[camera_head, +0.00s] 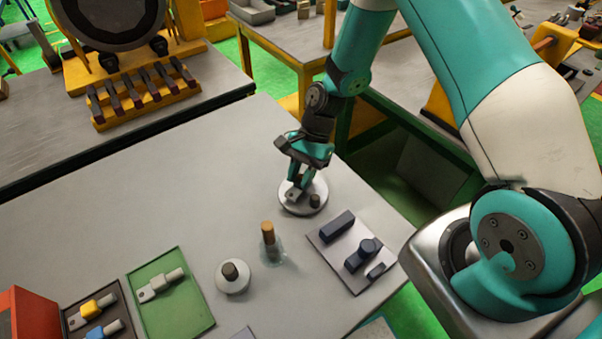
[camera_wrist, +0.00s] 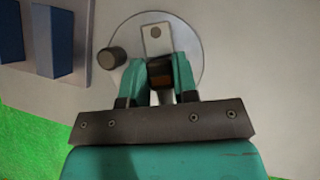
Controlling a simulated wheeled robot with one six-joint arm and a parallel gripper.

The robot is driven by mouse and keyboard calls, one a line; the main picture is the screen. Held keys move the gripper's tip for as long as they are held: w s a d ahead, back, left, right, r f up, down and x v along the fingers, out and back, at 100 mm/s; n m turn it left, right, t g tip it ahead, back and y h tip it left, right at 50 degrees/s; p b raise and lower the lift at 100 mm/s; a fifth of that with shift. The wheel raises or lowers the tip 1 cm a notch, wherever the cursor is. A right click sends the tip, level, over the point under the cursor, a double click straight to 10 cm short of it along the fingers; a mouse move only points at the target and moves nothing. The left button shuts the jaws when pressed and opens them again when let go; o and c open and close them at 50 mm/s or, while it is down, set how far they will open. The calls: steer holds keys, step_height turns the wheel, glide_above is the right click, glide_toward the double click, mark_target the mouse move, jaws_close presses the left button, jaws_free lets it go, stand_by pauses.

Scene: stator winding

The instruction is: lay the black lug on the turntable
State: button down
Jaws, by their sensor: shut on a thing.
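The turntable is a round pale grey disc (camera_head: 290,206) with a short dark knob near its edge. It also shows in the wrist view (camera_wrist: 190,42), with the knob to the left. My gripper (camera_head: 300,182) is over the disc, fingers pointing down. In the wrist view my gripper (camera_wrist: 160,78) is shut on the black lug (camera_wrist: 156,40). The lug's pale flat tongue with a hole points away over the disc, and its dark band sits between the fingers. I cannot tell whether the lug touches the disc.
A grey tray (camera_head: 327,255) with dark blocks lies right of the turntable. A wooden-topped post (camera_head: 268,240) and a second knobbed disc (camera_head: 233,286) stand nearer. A green tray (camera_head: 190,313) holds a pale lug; yellow and blue lugs lie further left. The table's left-back area is clear.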

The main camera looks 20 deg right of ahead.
steer(key=shift+f+b, duration=0.3)
steer(key=shift+f, duration=0.35)
stand_by(0.4)
steer(key=c, duration=0.8)
jaws_free()
steer(key=b+v, duration=0.2)
steer(key=v, duration=1.5)
steer(key=shift+d+r, duration=0.15)
steer(key=shift+r, duration=0.1)
